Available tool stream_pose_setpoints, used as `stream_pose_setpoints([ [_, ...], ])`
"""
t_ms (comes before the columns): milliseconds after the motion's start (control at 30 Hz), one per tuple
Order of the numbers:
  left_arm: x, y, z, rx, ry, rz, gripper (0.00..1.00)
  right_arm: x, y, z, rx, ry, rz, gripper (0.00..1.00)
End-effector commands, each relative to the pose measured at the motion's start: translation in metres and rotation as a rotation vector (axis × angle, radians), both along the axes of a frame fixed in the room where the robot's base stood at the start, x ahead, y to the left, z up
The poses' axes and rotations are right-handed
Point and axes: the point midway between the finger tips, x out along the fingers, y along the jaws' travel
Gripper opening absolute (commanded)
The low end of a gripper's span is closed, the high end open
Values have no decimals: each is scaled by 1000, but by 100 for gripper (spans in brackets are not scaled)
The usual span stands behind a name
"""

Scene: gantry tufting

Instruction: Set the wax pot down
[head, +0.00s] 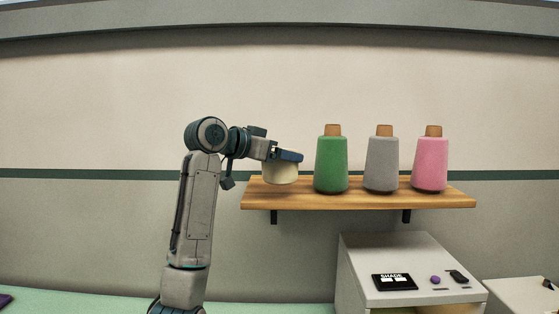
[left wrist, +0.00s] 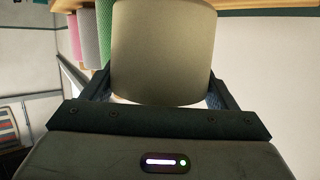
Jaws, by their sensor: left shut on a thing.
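The wax pot (head: 280,174) is a cream, rounded pot at the left end of the wooden shelf (head: 360,201). My left gripper (head: 290,156) is shut on it, coming in from the left at the pot's upper part. In the left wrist view the pot (left wrist: 163,52) fills the space between the two fingers (left wrist: 160,95). The pot's underside is near the shelf top; I cannot tell whether it touches. My right gripper is in neither view.
Green (head: 331,163), grey (head: 381,164) and pink (head: 430,164) thread cones stand on the shelf right of the pot, the green one close by. A white cabinet (head: 400,262) with a dark "SHADE" panel (head: 394,282) is below.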

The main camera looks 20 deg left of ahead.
Motion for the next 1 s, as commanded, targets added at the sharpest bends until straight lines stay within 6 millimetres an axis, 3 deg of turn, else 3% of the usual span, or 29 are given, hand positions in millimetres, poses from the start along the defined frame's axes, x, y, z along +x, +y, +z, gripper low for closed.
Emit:
stream_pose_setpoints([
  [333,0,1,-31,0,0,2,57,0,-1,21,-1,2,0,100],
  [733,0,0,-38,-1,0,1,57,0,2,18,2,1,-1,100],
  [767,0,0,-39,-1,0,1,82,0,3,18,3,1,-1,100],
  [833,0,0,-38,-1,0,1,96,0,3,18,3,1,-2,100],
  [867,0,0,-38,-1,0,1,100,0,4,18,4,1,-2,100],
  [1000,0,0,-38,-1,0,1,100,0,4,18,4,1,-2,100],
])
